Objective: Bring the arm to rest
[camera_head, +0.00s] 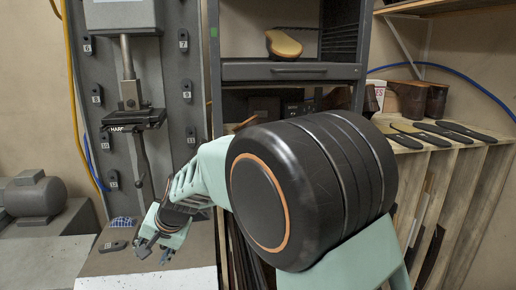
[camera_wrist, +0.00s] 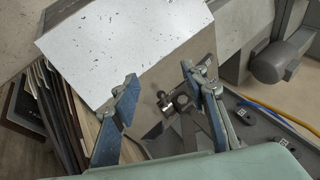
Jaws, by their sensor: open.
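My arm reaches across the middle of the head view, bends down to the left and ends in my gripper (camera_head: 152,252). The gripper hangs low beside the base of the grey stitching machine (camera_head: 176,80), pointing down. Below and beyond the fingers are a dark metal fitting (camera_wrist: 178,100) and a speckled white surface (camera_wrist: 125,45). I cannot tell how far the fingertips are from either.
A grey motor (camera_head: 35,195) stands at the left, near a yellow hose (camera_head: 76,110). Several dark insoles (camera_head: 440,130) lie on a wooden rack (camera_head: 470,165) at the right. Upright sheets (camera_wrist: 52,110) stand close left of the gripper.

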